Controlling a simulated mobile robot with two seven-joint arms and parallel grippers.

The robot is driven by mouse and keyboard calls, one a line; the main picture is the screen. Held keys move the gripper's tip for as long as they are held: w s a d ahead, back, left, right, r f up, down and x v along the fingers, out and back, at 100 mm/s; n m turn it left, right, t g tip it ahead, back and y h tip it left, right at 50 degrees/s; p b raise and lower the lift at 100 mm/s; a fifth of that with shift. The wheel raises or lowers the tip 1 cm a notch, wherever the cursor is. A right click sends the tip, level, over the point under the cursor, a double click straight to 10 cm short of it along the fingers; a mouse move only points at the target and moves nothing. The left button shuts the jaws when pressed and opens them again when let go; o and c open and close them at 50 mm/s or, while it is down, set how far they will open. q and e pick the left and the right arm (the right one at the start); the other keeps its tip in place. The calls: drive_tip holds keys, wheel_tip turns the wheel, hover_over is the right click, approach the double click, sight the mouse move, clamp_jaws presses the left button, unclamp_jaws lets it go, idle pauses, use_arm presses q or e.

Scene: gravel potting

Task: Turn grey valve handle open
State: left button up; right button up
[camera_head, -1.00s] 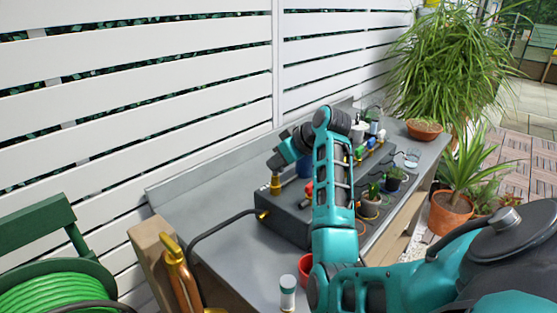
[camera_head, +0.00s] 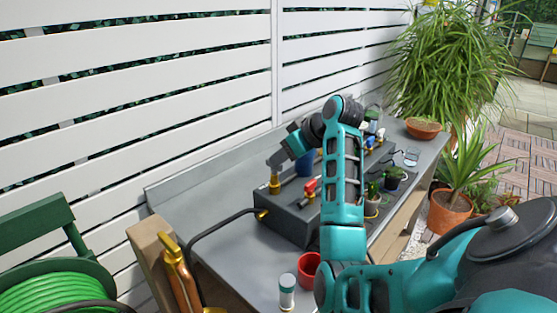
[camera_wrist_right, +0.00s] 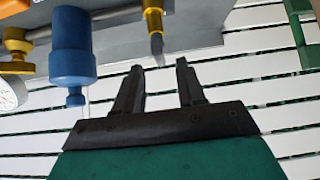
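A brass valve (camera_head: 274,184) stands at the left end of the dark grey box on the bench. A grey piece above it looks like its handle, though it overlaps my fingers and I cannot separate them surely. My right gripper (camera_head: 279,160) is just above the brass valve. In the right wrist view, the right gripper (camera_wrist_right: 160,66) is open, its two dark fingers apart with nothing clamped. A brass valve (camera_wrist_right: 152,20) with a narrow stem points toward the gap, close to the fingertips; contact is unclear. My left gripper is not in view.
A red-handled valve (camera_head: 310,188) sits just right on the box. A blue cylinder (camera_wrist_right: 72,42) hangs near the fingers in the wrist view. The white slatted fence (camera_head: 140,90) is behind. A red pot (camera_head: 308,267) and small jar (camera_head: 287,291) stand in front.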

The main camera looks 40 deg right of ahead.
drive_tip(key=v, duration=0.9)
drive_tip(key=shift+s+r, duration=0.1)
drive_tip(key=shift+r, duration=0.05)
